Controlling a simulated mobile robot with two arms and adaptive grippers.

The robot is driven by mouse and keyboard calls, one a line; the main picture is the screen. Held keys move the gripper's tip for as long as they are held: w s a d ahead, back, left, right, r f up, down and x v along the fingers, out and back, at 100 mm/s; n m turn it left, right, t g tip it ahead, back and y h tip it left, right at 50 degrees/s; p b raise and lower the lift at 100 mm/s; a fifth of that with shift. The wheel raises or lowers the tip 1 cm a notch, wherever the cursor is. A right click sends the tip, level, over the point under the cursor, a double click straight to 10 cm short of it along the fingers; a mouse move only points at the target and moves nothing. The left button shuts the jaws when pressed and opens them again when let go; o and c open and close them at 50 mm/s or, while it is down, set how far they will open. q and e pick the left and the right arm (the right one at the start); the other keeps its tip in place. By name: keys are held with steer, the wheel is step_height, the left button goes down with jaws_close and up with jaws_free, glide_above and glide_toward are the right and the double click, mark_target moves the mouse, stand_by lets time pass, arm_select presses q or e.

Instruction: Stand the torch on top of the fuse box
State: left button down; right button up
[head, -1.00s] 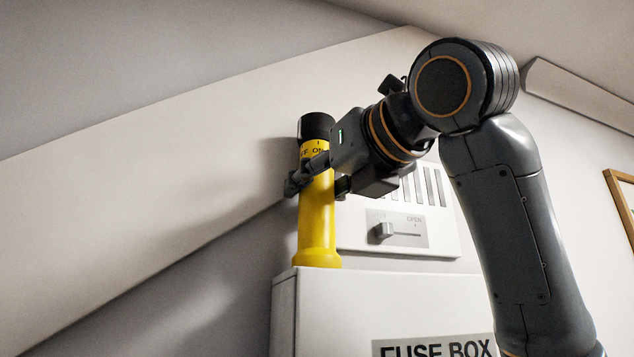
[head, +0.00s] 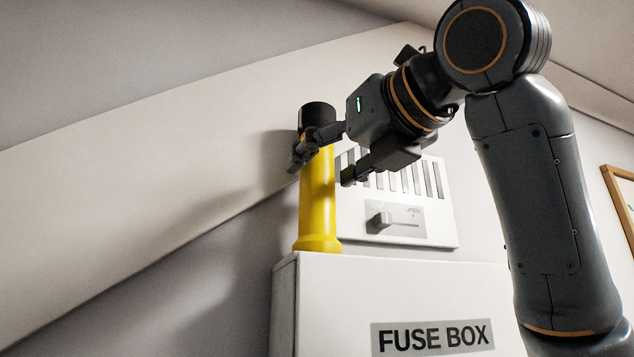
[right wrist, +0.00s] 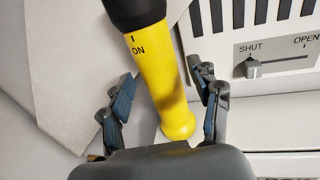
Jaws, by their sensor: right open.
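The yellow torch (head: 318,205) with a black end stands upright on the top left end of the white fuse box (head: 300,320), in the head view. In the right wrist view the torch (right wrist: 158,75) lies between the spread fingers, with a gap on each side. My right gripper (head: 325,165) is open around the torch's upper half, its wrist to the right of it. One finger overlaps the torch in the head view; the other is clear to its right. My left gripper is not in view.
A vent panel (head: 440,225) with a slider marked SHUT and OPEN is on the wall behind the box. A sloping white stair panel (head: 150,180) runs behind the torch. A wooden frame (head: 620,200) hangs at the far right.

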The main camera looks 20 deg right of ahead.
steer(key=b+v, duration=0.2)
steer(key=v, duration=0.7)
steer(key=shift+b, duration=0.35)
